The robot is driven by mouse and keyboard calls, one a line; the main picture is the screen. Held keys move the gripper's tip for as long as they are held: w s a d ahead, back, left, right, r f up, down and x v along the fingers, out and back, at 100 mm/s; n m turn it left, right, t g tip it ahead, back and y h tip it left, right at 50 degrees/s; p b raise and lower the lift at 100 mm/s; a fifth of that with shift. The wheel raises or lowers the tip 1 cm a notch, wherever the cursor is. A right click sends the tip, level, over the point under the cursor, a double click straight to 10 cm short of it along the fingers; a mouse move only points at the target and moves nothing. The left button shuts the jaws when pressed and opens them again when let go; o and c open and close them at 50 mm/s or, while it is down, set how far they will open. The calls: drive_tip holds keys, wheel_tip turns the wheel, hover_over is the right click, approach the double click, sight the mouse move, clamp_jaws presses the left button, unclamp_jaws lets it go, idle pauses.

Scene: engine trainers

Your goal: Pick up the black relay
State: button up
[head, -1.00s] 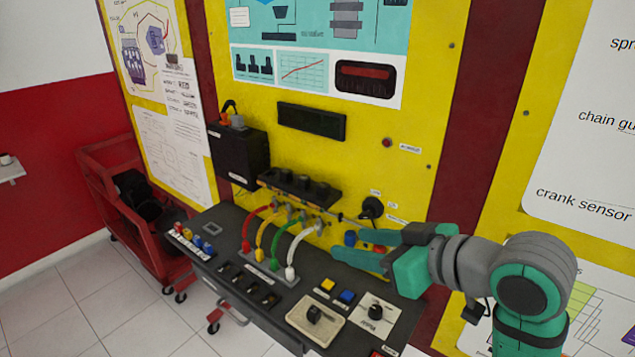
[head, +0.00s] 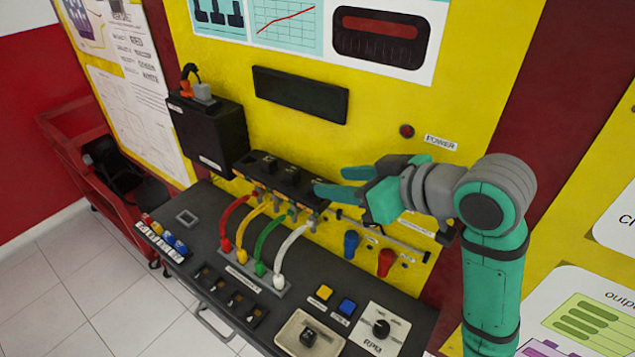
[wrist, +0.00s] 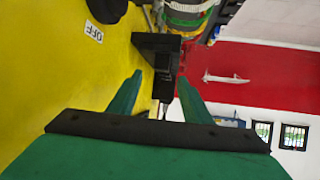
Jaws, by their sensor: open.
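Several small black blocks, which look like relays, stand on a black ledge (head: 262,180) on the yellow panel. The rightmost black relay I can make out (head: 293,178) is nearest my gripper; which one is meant I cannot tell. My gripper (head: 332,181) is open at the right end of the ledge, its fingers pointing left along it. In the wrist view the open fingers (wrist: 160,76) have a dark block-like shape (wrist: 160,60) ahead between them, which may be the ledge end or a relay. Nothing is gripped.
Red, yellow, green and white cables (head: 287,255) rise from the console (head: 205,225) to below the ledge. A black box (head: 207,132) is on the panel at left. A blue knob (head: 351,243) and a red knob (head: 386,262) are below my gripper.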

sight(318, 180)
drive_tip(key=shift+x, duration=3.5)
drive_tip(key=shift+f, duration=0.15)
clamp_jaws()
